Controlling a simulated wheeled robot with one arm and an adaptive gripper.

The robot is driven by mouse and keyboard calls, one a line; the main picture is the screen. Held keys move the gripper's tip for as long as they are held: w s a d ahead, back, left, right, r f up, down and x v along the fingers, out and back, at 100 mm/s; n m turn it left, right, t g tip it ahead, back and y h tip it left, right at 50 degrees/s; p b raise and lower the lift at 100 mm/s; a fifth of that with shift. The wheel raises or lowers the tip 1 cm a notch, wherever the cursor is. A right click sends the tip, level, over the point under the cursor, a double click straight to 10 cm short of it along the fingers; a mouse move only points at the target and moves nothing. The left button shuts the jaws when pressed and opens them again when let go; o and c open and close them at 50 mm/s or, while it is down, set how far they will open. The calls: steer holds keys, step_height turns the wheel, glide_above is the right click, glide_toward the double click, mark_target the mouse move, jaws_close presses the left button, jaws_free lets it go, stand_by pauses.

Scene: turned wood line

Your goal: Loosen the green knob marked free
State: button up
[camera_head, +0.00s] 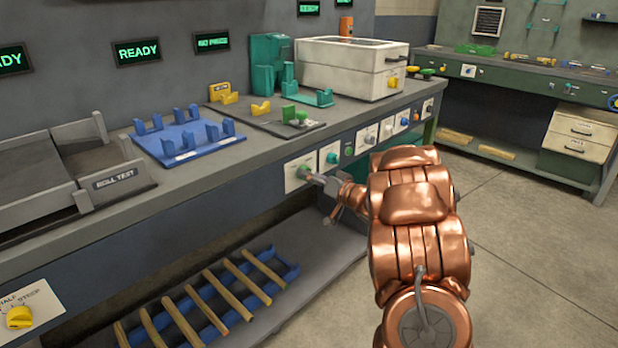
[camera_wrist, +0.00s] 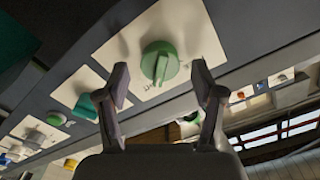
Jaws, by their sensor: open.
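A round green knob (camera_wrist: 159,62) with a raised grip bar sits on a white plate (camera_wrist: 190,25) on the bench's front panel. Small lettering on the plate is too blurred to read. In the head view the green knob (camera_head: 304,172) is at the left end of a row of controls. My gripper (camera_wrist: 162,84) is open and empty, one finger on each side of the knob and just short of it, with no clear contact. In the head view my gripper (camera_head: 318,180) is small beside the knob's plate.
A teal control (camera_wrist: 86,106) and another green one (camera_wrist: 56,118) are close by on the panel. Several more controls run right along it. A yellow knob (camera_head: 19,317) is at lower left. A low shelf with wooden sticks (camera_head: 229,294) lies below. The floor at right is clear.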

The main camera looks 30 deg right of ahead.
steer(key=shift+w+a, duration=0.15)
steer(key=shift+w, duration=0.5)
steer(key=c, duration=1.1)
steer(key=shift+c, duration=0.2)
